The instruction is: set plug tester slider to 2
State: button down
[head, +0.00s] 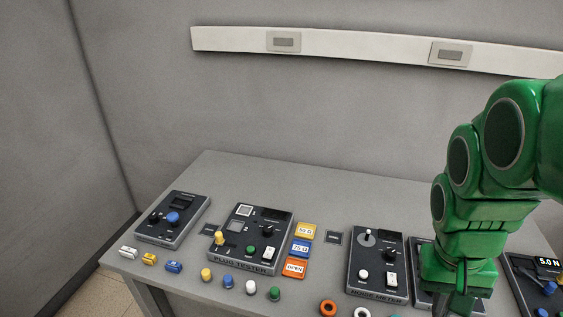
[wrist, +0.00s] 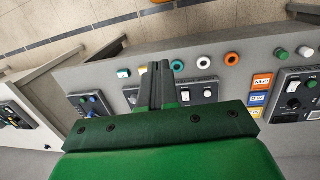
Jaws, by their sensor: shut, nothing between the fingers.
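The plug tester (head: 239,259) is a dark box left of centre on the table in the head view. Part of the box shows at the right edge of the wrist view (wrist: 287,102). My gripper (wrist: 158,66) is shut and empty. It is over the devices right of the noise meter, well to the right of the plug tester and apart from it.
The noise meter (head: 378,290) stands between the plug tester and my arm. Yellow, blue and orange labelled blocks (head: 294,268) lie right of the tester. Several loose coloured pegs (head: 228,281) and rings (head: 328,308) line the front edge. The table's back (head: 300,190) is clear.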

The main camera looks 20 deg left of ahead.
jog(key=w+a+r+m+t+h, duration=0.1)
jog(key=w+a+r+h, duration=0.15)
jog(key=w, duration=0.75)
jog(key=w+a+r+h, duration=0.1)
jog(key=w+a+r, duration=0.15)
jog(key=w, duration=0.65)
jog(key=w+a+f+t+h, duration=0.1)
jog(key=w+a+f, duration=0.1)
jog(key=w+a, duration=0.55)
jog(key=w+a+f+t+h, duration=0.1)
jog(key=w+a, duration=0.3)
jog(key=a, duration=0.7)
jog(key=s+a+f+n+t, duration=0.15)
jog(key=a+f, duration=0.25)
jog(key=a, duration=0.8)
jog(key=s+a+f+t, duration=0.15)
jog(key=a+f, duration=0.25)
jog(key=a, duration=0.7)
jog(key=s+a+f, duration=0.3)
jog(key=a, duration=0.3)
jog(key=s+a+f+n+y, duration=0.1)
jog(key=s+a+f, duration=0.1)
jog(key=s+a, duration=0.2)
jog(key=s+a+f+t+y, duration=0.1)
jog(key=s+a+f, duration=0.2)
jog(key=a, duration=0.4)
jog(key=shift+s+a+f+n, duration=0.35)
jog(key=shift+s, duration=0.25)
